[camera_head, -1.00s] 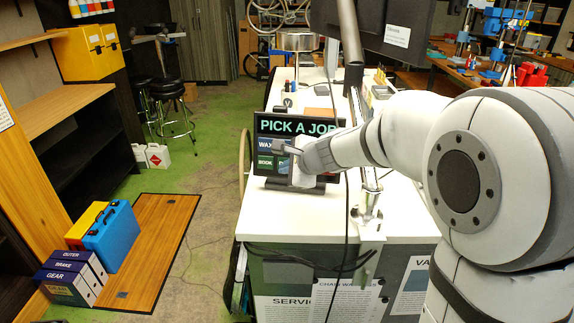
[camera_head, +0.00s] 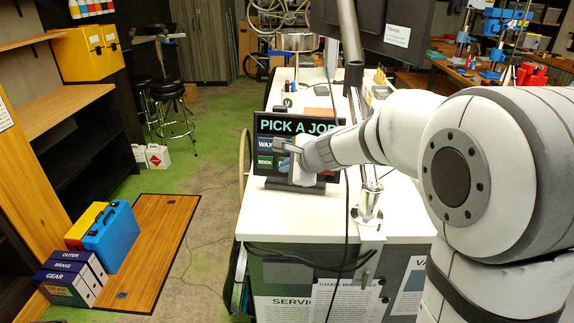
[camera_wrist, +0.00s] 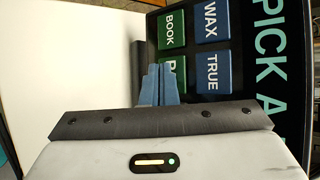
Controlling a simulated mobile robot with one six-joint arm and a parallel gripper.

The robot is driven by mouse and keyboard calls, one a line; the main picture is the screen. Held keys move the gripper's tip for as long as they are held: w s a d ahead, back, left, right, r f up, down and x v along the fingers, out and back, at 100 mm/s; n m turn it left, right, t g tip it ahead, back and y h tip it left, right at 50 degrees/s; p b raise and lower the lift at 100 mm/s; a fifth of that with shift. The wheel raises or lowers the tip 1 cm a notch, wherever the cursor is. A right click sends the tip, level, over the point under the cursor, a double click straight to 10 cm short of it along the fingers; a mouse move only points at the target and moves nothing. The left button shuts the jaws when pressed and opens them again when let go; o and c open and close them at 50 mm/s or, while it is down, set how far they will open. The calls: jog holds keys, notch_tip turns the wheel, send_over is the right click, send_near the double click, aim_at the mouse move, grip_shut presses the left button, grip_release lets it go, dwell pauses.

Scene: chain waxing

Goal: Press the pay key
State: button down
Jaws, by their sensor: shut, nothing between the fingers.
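The dark screen (camera_head: 262,141) headed "PICK A JOB" stands upright on the white counter and shows coloured keys. In the wrist view it appears turned sideways, with a green BOOK key (camera_wrist: 171,30), a blue WAX key (camera_wrist: 211,20) and a blue TRUE key (camera_wrist: 212,72). Beside BOOK is a green key starting with "P" (camera_wrist: 178,66), mostly hidden behind my fingers. My gripper (camera_wrist: 160,70) is shut and empty, its fingertips over that key. Whether they touch it I cannot tell. In the head view my gripper (camera_head: 279,146) is in front of the screen.
The white counter (camera_head: 400,212) runs under my arm, with a metal post (camera_head: 368,195) and a hanging black cable close to my forearm. A dark monitor (camera_head: 395,25) hangs above. Green floor lies left of the counter.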

jog(key=shift+w+d+f, duration=0.1)
jog(key=shift+w, duration=0.3)
dwell(0.4)
dwell(0.4)
jog(key=shift+s+r, duration=0.2)
jog(key=shift+s, duration=0.6)
jog(key=shift+a, duration=0.2)
jog(key=shift+s+a+r, duration=0.1)
jog(key=shift+s+r, duration=0.15)
jog(key=shift+s, duration=0.55)
jog(key=shift+s+a+r, duration=0.15)
jog(key=shift+s+r, duration=0.05)
jog(key=shift+s, duration=0.55)
jog(key=shift+s+a+r, duration=0.1)
jog(key=shift+s+r, duration=0.15)
jog(key=shift+s, duration=0.55)
